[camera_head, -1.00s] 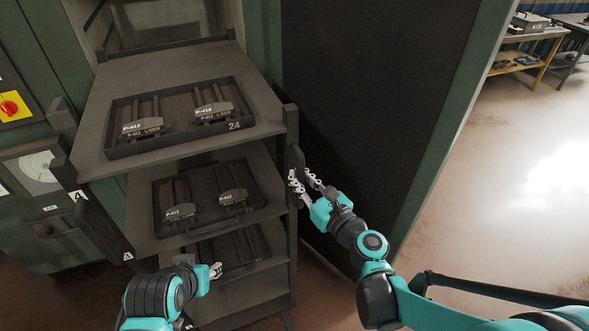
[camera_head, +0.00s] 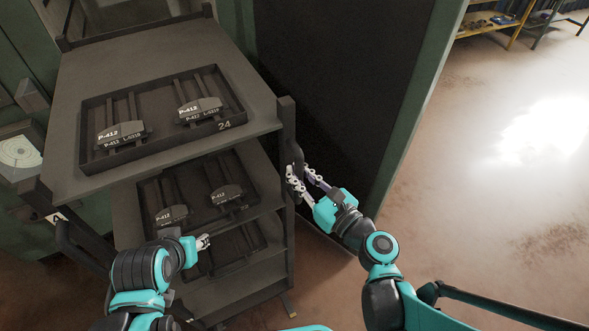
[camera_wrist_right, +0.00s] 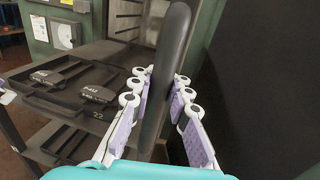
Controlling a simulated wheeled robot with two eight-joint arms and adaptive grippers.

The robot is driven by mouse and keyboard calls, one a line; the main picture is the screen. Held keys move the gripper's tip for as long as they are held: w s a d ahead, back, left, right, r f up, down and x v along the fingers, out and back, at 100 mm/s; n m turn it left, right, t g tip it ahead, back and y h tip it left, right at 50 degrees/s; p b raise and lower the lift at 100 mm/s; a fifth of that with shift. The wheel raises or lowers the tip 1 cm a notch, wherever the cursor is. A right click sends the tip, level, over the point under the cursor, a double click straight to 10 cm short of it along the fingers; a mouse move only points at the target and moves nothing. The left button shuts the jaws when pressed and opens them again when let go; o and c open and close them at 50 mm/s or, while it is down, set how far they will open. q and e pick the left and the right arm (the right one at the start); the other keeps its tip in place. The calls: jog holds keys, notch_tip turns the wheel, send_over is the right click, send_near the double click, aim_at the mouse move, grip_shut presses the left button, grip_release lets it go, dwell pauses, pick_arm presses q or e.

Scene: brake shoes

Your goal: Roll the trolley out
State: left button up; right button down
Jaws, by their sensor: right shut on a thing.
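The trolley (camera_head: 68,125) is a dark grey rack with several shelves, standing before the green cabinet at the left of the head view. Trays (camera_head: 92,163) with brake shoes (camera_head: 120,135) lie on its shelves; the top tray is marked 24. My right gripper (camera_head: 304,180) is shut on the black upright handle (camera_head: 297,155) at the trolley's right side. That handle also stands between the finger pads in the right wrist view (camera_wrist_right: 170,65). My left gripper (camera_head: 204,242) is in front of the lower shelves, apart from the left handle (camera_head: 75,240); its finger opening is unclear.
A dark panel in a green frame (camera_head: 340,90) stands right behind the right handle. The brown floor (camera_head: 480,200) to the right is open and clear. A yellow-legged bench (camera_head: 485,28) stands at the far right back.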

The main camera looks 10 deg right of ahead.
jog(key=shift+s+f, duration=0.1)
jog(key=shift+s, duration=0.1)
jog(key=c, duration=1.8)
grip_release()
jog(key=shift+s+d, duration=0.1)
jog(key=shift+d, duration=0.05)
jog(key=o, duration=0.4)
jog(key=shift+s+d, duration=0.25)
jog(key=shift+s, duration=0.1)
jog(key=shift+w+a, duration=0.2)
jog(key=shift+w, duration=0.05)
jog(key=shift+s+d+r, duration=0.1)
jog(key=shift+r, duration=5)
